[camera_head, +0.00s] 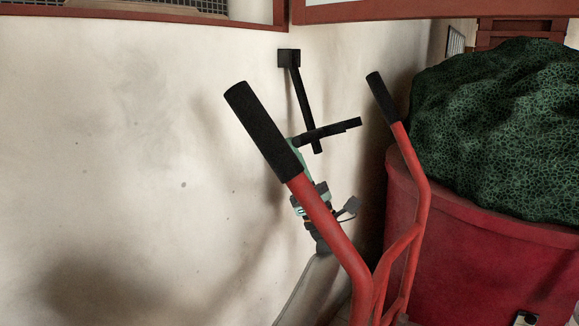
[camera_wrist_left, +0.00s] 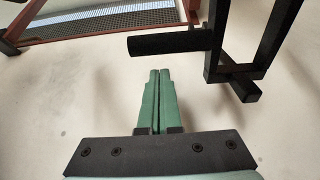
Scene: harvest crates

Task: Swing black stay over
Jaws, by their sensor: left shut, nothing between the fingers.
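The black stay (camera_head: 304,100) hangs from a black bracket (camera_head: 288,58) on the pale wall, sloping down. A black crossbar (camera_head: 335,130) sticks out to the right near its lower end. In the left wrist view the stay (camera_wrist_left: 275,40) is at upper right, with a round black bar (camera_wrist_left: 168,42) pointing left. My left gripper (camera_head: 297,146) is beside the stay's lower end, partly hidden behind a black handle grip. In the left wrist view its green fingers (camera_wrist_left: 156,75) are shut and empty, with the bar above their tips. I cannot tell whether they touch it. My right gripper is not in view.
Red tubular handles (camera_head: 338,240) with black grips (camera_head: 262,130) stand in front of my left arm. A red bin (camera_head: 480,240) heaped with a dark green netted load (camera_head: 500,120) fills the right. A red-framed window (camera_head: 145,10) is at upper left. The wall left is bare.

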